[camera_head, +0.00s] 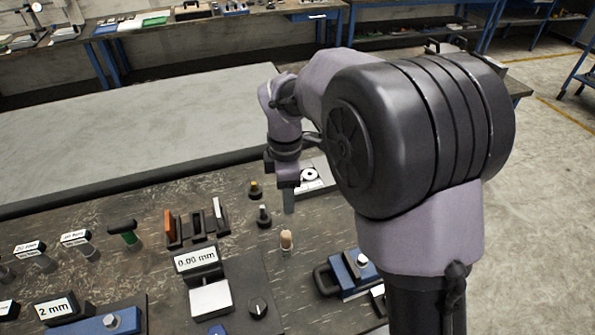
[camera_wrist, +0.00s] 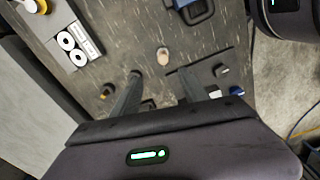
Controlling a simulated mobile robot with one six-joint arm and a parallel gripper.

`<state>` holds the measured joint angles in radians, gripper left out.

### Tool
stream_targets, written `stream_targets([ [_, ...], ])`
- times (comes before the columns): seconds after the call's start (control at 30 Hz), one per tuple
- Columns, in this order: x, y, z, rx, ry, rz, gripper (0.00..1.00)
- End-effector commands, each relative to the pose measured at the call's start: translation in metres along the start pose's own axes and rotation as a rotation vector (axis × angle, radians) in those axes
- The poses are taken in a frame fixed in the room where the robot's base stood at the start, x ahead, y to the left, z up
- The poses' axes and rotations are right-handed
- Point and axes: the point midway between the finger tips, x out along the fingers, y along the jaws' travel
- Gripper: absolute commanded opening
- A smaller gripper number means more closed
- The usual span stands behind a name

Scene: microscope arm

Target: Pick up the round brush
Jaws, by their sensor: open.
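What looks like the round brush (camera_head: 286,240) stands upright on the dark worktop, a small piece with a rounded tan top and a pale, clear-looking lower part. In the wrist view its tan top (camera_wrist: 162,55) shows beyond the fingertips, roughly midway between them. My gripper (camera_wrist: 160,80) is open and empty, its two fingers well apart. In the head view my gripper (camera_head: 289,204) points down above the worktop, behind the brush. Only part of the fingers shows there. No contact with the brush is visible.
A dark piece with a pale knob (camera_head: 264,216) and a yellow-topped piece (camera_head: 255,190) stand close to my gripper. A white plate with round discs (camera_head: 318,176) lies behind. A blue block with a black handle (camera_head: 350,275) stands front right; a 0.00 mm display (camera_head: 197,260) front left.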

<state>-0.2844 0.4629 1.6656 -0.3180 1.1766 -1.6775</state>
Motion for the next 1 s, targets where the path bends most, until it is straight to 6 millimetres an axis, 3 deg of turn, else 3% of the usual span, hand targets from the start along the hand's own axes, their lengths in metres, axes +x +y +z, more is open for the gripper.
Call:
stream_targets([
  [0.4, 0.114, 0.002, -0.003, -0.051, -0.006, -0.013, 0.52],
  [0.67, 0.140, 0.001, -0.003, -0.050, -0.006, -0.010, 0.52],
  [0.87, 0.180, -0.003, -0.006, -0.049, -0.006, -0.011, 0.52],
  [1.0, 0.182, -0.003, -0.007, -0.048, -0.005, -0.010, 0.52],
])
